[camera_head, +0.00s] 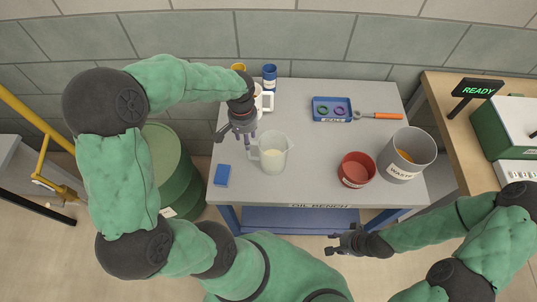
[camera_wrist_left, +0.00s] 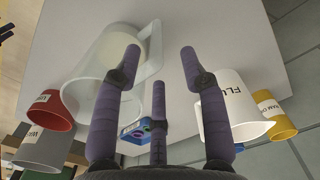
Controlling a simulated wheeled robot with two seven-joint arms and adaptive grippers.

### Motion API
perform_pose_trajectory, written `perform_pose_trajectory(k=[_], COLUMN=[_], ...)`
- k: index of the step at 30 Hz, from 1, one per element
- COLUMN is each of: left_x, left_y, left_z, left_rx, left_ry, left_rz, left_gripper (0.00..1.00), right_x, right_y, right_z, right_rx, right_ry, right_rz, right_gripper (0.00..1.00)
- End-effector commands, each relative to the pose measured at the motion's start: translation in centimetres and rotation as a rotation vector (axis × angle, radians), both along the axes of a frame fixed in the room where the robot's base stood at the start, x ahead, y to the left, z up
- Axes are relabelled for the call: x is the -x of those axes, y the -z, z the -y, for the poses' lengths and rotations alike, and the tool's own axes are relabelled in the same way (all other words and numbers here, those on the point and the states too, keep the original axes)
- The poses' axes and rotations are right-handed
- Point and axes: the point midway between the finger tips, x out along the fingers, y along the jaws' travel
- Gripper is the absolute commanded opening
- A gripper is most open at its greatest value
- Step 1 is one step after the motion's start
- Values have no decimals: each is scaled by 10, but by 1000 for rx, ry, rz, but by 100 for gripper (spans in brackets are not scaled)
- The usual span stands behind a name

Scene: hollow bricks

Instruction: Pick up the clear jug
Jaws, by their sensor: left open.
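The clear jug (camera_head: 273,158) stands upright on the oil bench, left of its middle, with pale liquid in it. Its handle faces my left gripper. My left gripper (camera_head: 238,143) is open and empty, just above and left of the jug. In the left wrist view the jug (camera_wrist_left: 90,80) is partly behind one finger of the gripper (camera_wrist_left: 160,65). The handle shows between the spread fingers; I cannot tell whether they touch it. My right gripper (camera_head: 338,243) is open and empty in front of the bench, away from the jug.
A white labelled jug (camera_wrist_left: 232,108) stands close behind my left gripper, with a blue cup (camera_head: 269,76) and a yellow cup.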

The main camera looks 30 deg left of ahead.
Motion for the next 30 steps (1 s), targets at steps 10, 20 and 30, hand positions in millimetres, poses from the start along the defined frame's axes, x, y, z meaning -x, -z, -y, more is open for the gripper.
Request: perform_pose_trajectory(k=[10,20,30], left_x=[1,1,1], left_y=[44,49,49], left_z=[5,5,5], left_rx=[1,1,1], left_ry=[0,0,0], left_rz=[-2,0,1], left_gripper=[43,34,0], right_x=[0,0,0], right_y=[16,16,16], right_z=[0,0,0], right_rx=[0,0,0], right_ry=[0,0,0], right_rz=[0,1,0], right_gripper=[40,40,40])
